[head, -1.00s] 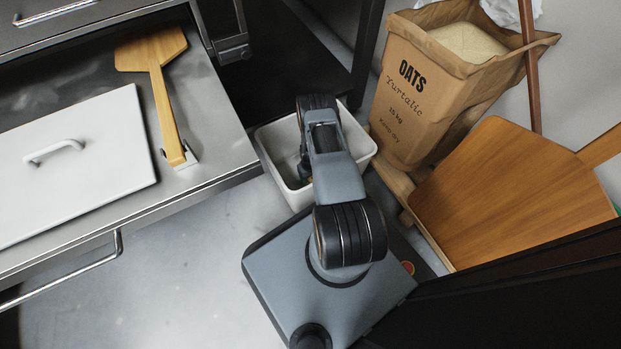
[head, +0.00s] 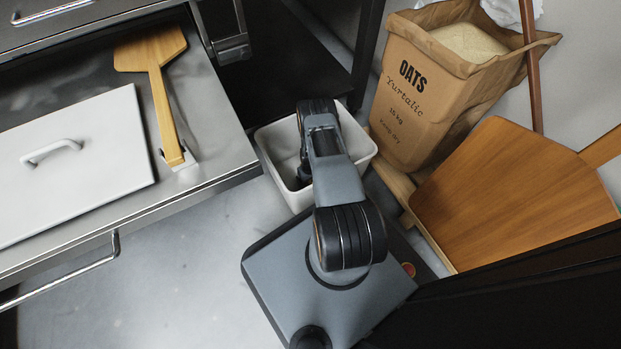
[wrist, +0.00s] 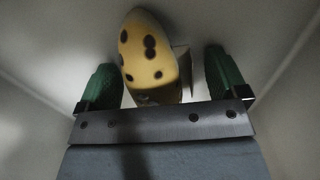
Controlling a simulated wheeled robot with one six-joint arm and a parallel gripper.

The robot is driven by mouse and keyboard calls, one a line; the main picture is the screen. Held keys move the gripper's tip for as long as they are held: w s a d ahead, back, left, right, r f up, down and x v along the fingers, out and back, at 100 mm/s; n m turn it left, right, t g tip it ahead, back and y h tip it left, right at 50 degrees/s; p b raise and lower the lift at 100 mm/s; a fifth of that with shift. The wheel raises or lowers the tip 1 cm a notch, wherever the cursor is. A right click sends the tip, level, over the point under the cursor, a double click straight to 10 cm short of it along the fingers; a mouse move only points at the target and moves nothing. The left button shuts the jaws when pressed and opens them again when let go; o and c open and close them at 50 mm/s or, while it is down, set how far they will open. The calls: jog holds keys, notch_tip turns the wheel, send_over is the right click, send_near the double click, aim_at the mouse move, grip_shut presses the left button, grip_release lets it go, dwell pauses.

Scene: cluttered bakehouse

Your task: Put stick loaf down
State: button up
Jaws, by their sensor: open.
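The stick loaf (wrist: 150,50) seems to be the yellow, rounded, elongated thing with dark spots in the wrist view. It lies inside a white bin, whose wall (head: 275,160) shows in the head view. My gripper (wrist: 162,78) is open, with its green fingers on either side of the loaf. The loaf's near end is hidden behind the gripper's front bar. In the head view my arm reaches down into the bin and hides the gripper; the loaf is not visible there.
An open steel drawer (head: 215,150) at the left holds a wooden peel (head: 160,85) and a white lid (head: 75,175) with a handle. An oats sack (head: 410,95) stands right of the bin. A broad wooden board (head: 515,195) is at the right. Clear floor (head: 170,270) lies below the drawer.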

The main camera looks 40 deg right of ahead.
jog(key=shift+r, duration=0.1)
notch_tip(320, 180, up, 12)
jog(key=p, duration=0.5)
jog(key=shift+f, duration=0.2)
jog(key=w+a+r, duration=0.1)
jog(key=a+r, duration=0.2)
jog(key=r, duration=0.8)
jog(key=w+a+r+t, duration=0.1)
jog(key=w+a+r, duration=0.15)
jog(key=r, duration=0.85)
jog(key=a+r, duration=0.3)
jog(key=r, duration=0.8)
jog(key=s+a+r, duration=0.5)
jog(key=s+r, duration=0.3)
jog(key=s+a+r+n+t, duration=0.1)
jog(key=s+a+r, duration=0.3)
jog(key=s+r, duration=0.3)
jog(key=shift+s+a+r+t+p, duration=0.3)
jog(key=shift+s+a+r, duration=0.1)
jog(key=shift+s, duration=0.3)
